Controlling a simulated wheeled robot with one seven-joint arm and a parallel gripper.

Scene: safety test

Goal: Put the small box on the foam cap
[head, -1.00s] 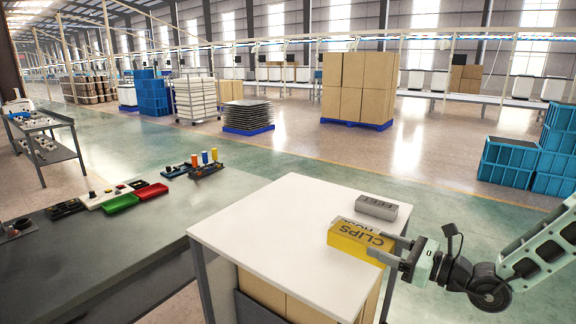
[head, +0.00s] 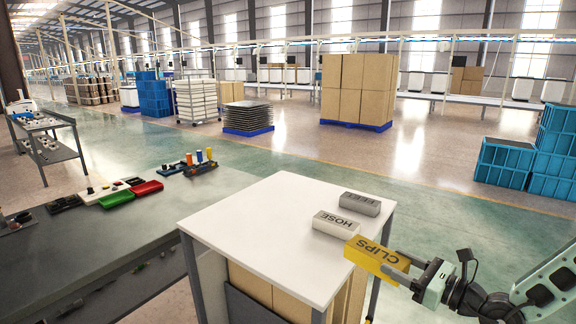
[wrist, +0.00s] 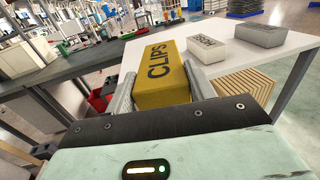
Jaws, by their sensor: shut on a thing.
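My gripper (head: 400,268) is shut on a yellow box marked CLIPS (head: 374,255), at the table's right edge in the head view. In the wrist view the fingers of my gripper (wrist: 162,88) press on both sides of the yellow box (wrist: 161,72). A white box marked HOSE (head: 337,223) and a grey box (head: 360,204), its label hard to read, lie on the white table (head: 255,230). Both also show in the wrist view, white (wrist: 207,48) and grey (wrist: 260,35). I cannot tell anything apart as a foam cap.
A dark grey bench (head: 100,245) on the left carries a green tray (head: 115,199), a red tray (head: 146,188) and small parts. Blue crates (head: 503,163) are stacked at the right. The left part of the white table is clear. Open floor lies behind it.

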